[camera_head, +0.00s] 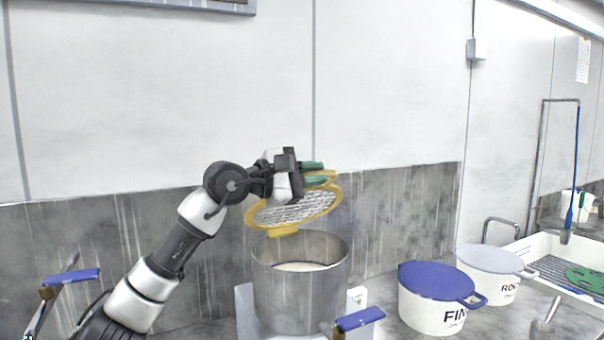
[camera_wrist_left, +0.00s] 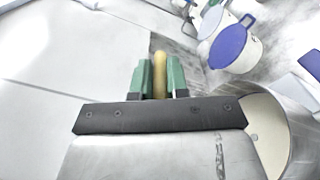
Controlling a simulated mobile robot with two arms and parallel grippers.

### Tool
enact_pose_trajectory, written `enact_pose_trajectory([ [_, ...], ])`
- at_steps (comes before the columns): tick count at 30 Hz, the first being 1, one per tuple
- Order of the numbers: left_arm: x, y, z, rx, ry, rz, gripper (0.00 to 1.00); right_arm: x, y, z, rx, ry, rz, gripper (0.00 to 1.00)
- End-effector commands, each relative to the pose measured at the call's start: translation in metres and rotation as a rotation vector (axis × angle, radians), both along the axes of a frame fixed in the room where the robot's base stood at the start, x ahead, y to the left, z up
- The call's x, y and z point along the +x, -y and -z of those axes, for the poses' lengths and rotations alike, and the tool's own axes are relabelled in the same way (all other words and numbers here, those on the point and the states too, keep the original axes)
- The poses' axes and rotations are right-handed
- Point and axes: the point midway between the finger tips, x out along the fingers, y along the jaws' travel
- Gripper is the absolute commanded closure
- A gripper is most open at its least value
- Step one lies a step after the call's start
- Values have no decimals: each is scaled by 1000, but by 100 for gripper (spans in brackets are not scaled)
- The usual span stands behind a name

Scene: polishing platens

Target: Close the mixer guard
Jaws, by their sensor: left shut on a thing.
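The mixer guard (camera_head: 297,208) is a yellow ring with wire mesh. It stands tilted open above the steel mixer bowl (camera_head: 300,300), which holds a pale liquid. My left gripper (camera_head: 314,173), with green fingers, is at the guard's upper far rim. In the left wrist view the fingers (camera_wrist_left: 159,78) are shut on a yellow bar of the guard (camera_wrist_left: 159,66). The bowl's rim also shows at the lower right of that view (camera_wrist_left: 284,125). The guard's mesh is partly hidden by my gripper in the head view. My right gripper is not in view.
A pot with a blue lid (camera_head: 436,281) and one with a pale lid (camera_head: 492,260) stand right of the bowl. Blue-handled items (camera_head: 360,318) (camera_head: 72,277) are in the foreground. A white tray (camera_head: 528,249) is at far right. A wall stands close behind the bowl.

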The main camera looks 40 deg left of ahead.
Motion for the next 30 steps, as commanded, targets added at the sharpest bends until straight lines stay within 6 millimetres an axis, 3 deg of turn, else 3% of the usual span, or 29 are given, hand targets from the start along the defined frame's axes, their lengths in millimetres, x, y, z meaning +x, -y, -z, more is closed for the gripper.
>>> enact_pose_trajectory([
  [1, -4, 7, 21, 43, 26, 2, 100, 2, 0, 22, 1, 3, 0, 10],
  [15, -28, 53, 131, 428, 227, 3, 100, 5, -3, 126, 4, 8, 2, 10],
  [22, -30, 57, 156, 528, 277, 2, 100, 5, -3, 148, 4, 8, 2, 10],
  [30, -31, 59, 177, 527, 275, 3, 100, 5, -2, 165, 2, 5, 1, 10],
])
